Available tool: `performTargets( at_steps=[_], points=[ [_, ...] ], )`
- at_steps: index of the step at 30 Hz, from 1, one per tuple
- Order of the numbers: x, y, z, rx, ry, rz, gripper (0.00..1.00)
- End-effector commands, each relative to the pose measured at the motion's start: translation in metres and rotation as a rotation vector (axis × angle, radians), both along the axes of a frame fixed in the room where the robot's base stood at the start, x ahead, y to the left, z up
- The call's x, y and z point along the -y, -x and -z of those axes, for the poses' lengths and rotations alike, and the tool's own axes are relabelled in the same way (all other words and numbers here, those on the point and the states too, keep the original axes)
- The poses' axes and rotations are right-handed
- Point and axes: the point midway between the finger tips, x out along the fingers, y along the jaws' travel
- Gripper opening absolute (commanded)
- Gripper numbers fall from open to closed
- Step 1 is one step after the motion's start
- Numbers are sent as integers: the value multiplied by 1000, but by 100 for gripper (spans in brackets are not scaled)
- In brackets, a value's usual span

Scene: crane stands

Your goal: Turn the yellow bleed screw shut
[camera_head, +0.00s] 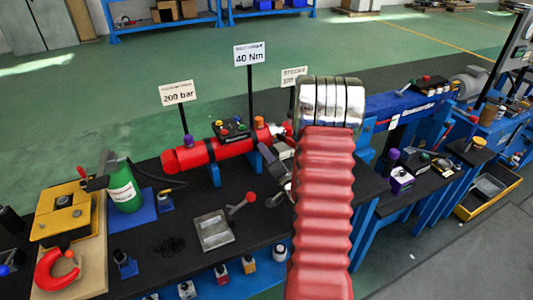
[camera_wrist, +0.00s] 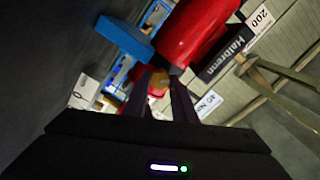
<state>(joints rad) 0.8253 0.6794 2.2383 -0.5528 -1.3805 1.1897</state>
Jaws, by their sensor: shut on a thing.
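The red cylinder (camera_head: 190,157) lies on blue supports on the dark bench in the head view. Its red body (camera_wrist: 190,30) fills the top middle of the wrist view, with a dark labelled band. The yellow bleed screw (camera_wrist: 158,82) shows as a small yellow-orange piece at the cylinder's end, between the fingertips. My gripper (camera_wrist: 160,88) is shut on it, with one dark finger on each side. In the head view my gripper (camera_head: 272,160) is a grey shape at the cylinder's right end. My red arm hides part of it, and the screw cannot be made out there.
Signs on posts stand behind the cylinder, one reading 200 bar (camera_head: 177,93) and one 40 Nm (camera_head: 250,54). A red-knobbed lever (camera_head: 250,197) and grey box (camera_head: 213,230) sit in front. A blue beam machine (camera_head: 405,103) is right.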

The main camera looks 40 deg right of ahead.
Motion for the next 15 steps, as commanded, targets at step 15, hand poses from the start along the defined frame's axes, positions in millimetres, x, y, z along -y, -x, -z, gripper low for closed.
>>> performTargets(
  at_steps=[15],
  points=[
    [3, 2, 3, 133, -466, 9, 2]
  ],
)
